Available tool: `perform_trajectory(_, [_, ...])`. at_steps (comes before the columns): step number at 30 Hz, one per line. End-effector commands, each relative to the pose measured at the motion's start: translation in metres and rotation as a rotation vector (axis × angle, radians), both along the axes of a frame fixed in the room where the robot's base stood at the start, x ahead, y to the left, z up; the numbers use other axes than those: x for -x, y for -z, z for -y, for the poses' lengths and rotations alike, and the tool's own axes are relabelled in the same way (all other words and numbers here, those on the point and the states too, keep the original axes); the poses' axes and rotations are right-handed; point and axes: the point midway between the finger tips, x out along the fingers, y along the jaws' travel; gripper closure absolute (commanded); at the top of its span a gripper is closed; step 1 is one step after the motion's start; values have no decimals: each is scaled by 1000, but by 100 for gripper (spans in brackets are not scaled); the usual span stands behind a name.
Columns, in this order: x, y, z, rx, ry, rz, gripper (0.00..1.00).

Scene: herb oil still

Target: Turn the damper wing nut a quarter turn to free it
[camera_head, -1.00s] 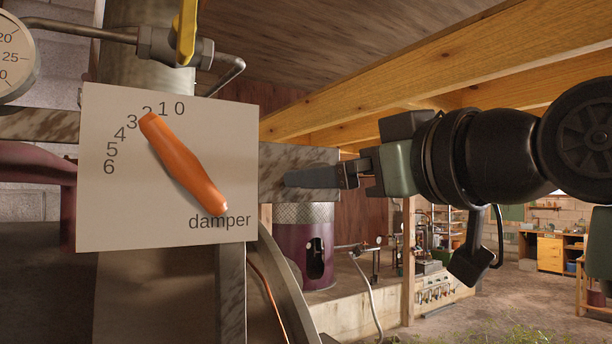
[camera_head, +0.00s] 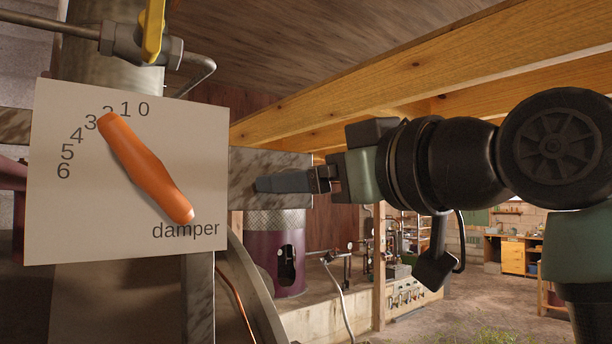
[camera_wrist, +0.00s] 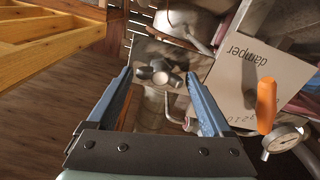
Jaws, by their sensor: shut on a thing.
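The wing nut (camera_wrist: 160,77), a dark lobed knob with a paler centre, shows in the wrist view between the fingertips of my gripper (camera_wrist: 160,74). The fingers stand wide apart, one on each side, shut on it. In the head view my gripper (camera_head: 258,184) points left in front of a mottled metal beam; the wing nut cannot be made out there. The white damper plate (camera_head: 60,215) stands left of the fingertips, apart from them. Its orange lever (camera_head: 147,170) slants with its upper end near the 2; it also shows in the wrist view (camera_wrist: 266,105).
A pipe with a yellow-handled valve (camera_head: 152,30) runs above the plate. A round gauge (camera_wrist: 282,138) sits beside the plate in the wrist view. Wooden beams (camera_head: 400,95) pass above my arm. A purple vessel (camera_head: 275,262) stands behind and below. Open floor lies at the lower right.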

Motion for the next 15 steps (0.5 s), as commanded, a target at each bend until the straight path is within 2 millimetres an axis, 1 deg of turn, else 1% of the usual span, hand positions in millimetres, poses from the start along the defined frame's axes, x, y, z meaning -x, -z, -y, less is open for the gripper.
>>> perform_trajectory(8, [0, 1, -1, 44, -1, 32, 71])
perform_trajectory(15, [0, 1, 0, 169, 0, 122, 71])
